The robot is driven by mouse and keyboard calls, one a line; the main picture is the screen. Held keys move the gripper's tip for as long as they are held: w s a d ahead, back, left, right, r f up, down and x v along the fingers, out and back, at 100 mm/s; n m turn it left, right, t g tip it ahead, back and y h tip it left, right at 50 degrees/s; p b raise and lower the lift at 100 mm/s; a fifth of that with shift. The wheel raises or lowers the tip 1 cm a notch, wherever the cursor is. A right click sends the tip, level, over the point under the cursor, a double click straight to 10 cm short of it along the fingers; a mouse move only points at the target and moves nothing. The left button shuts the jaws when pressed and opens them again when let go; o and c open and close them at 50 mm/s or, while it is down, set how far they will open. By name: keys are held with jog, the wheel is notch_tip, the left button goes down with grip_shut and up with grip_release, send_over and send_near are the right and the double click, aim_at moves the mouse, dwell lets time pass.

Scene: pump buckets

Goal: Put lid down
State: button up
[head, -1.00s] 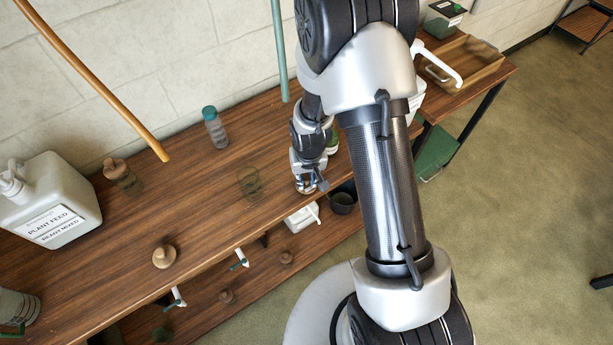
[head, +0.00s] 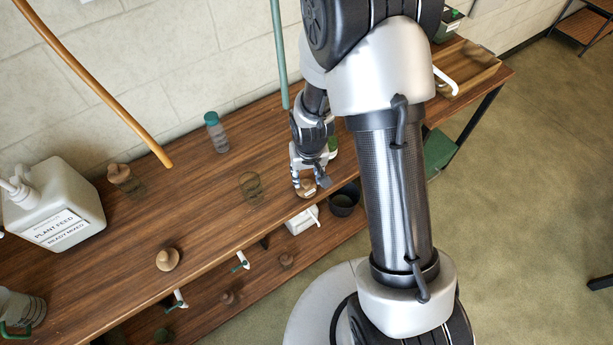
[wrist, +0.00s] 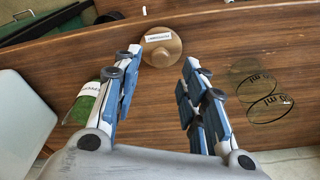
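The lid, a round brown wooden disc with a knob and a small white label, shows in the wrist view (wrist: 163,50). It appears to lie flat on the wooden bench (wrist: 235,45), close to an edge. My gripper (wrist: 161,62) is open, its two blue-grey fingers wide apart with the lid between and just beyond their tips. No finger visibly touches it. In the head view my gripper (head: 307,192) is low over the front part of the bench and mostly hides the lid.
A clear glass jar (head: 251,187) stands left of my gripper. A jar with green contents (wrist: 88,101) is beside the left finger in the wrist view. Another wooden lid (head: 168,259), a teal-capped bottle (head: 217,134) and a plant feed jug (head: 62,215) stand further left.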

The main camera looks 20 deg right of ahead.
jog(key=s+r+t+p, duration=0.1)
jog(key=s+r, duration=0.3)
jog(key=r, duration=0.8)
jog(key=s+r+t+p, duration=0.1)
jog(key=s+r, duration=0.3)
jog(key=r, duration=0.9)
jog(key=s+r+n, duration=0.1)
jog(key=s+r, duration=0.6)
jog(key=s, duration=0.5)
jog(key=shift+s+t, duration=0.3)
jog(key=shift+t, duration=0.1)
